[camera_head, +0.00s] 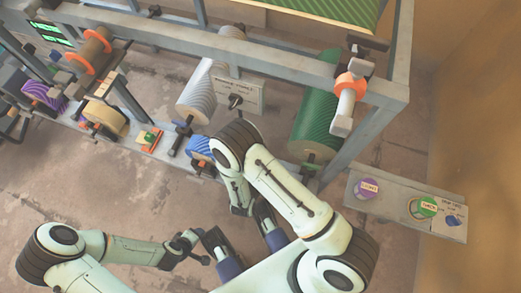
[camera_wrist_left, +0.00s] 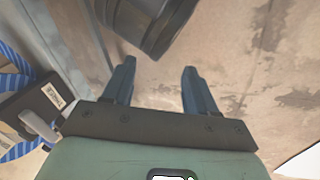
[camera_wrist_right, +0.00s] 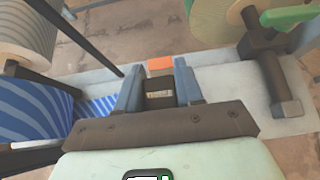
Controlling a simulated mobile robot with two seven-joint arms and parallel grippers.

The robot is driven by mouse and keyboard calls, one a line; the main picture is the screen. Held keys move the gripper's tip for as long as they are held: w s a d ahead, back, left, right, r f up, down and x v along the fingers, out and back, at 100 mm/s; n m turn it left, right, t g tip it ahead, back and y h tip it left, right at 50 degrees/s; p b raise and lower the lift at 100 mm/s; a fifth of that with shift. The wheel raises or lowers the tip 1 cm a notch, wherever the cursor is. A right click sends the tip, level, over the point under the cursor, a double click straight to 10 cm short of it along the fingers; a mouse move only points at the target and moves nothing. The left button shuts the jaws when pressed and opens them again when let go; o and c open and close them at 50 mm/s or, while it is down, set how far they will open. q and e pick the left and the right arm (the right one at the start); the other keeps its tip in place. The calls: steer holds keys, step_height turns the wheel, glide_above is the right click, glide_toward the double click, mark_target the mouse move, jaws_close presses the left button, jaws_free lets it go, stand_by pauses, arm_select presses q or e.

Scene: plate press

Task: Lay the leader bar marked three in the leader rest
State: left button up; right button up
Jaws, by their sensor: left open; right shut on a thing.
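My right gripper (camera_wrist_right: 159,88) is shut on a dark block with a small pale label (camera_wrist_right: 158,95), which seems to be the leader bar; the label is too small to read. An orange piece (camera_wrist_right: 160,63) shows just beyond the block; I cannot tell whether it belongs to it. The block is over or on a pale grey ledge (camera_wrist_right: 215,88); contact is unclear. My own arm hides the right gripper in the head view. My left gripper (camera_wrist_left: 158,88) is open and empty, above bare floor. I cannot identify the leader rest with certainty.
A blue striped roll (camera_wrist_right: 40,108) lies left of the right gripper; a dark post (camera_wrist_right: 262,65) stands on its right. In the head view, a green roll (camera_head: 318,95) and white roll (camera_head: 203,92) hang under the frame. A board (camera_head: 385,205) with coloured discs is at right.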

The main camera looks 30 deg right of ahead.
step_height(320, 180, down, 3)
steer(key=shift+f+b, duration=0.2)
steer(key=shift+b, duration=0.75)
steer(key=shift+f, duration=0.3)
steer(key=shift+f+b, duration=0.75)
steer(key=shift+f, duration=0.05)
arm_select(q)
steer(key=f, duration=0.1)
steer(key=a+f, duration=0.1)
steer(key=f, duration=0.1)
steer(key=w+a+f, duration=0.1)
steer(key=f, duration=0.1)
steer(key=shift+a, duration=0.15)
arm_select(e)
steer(key=o, duration=1.2)
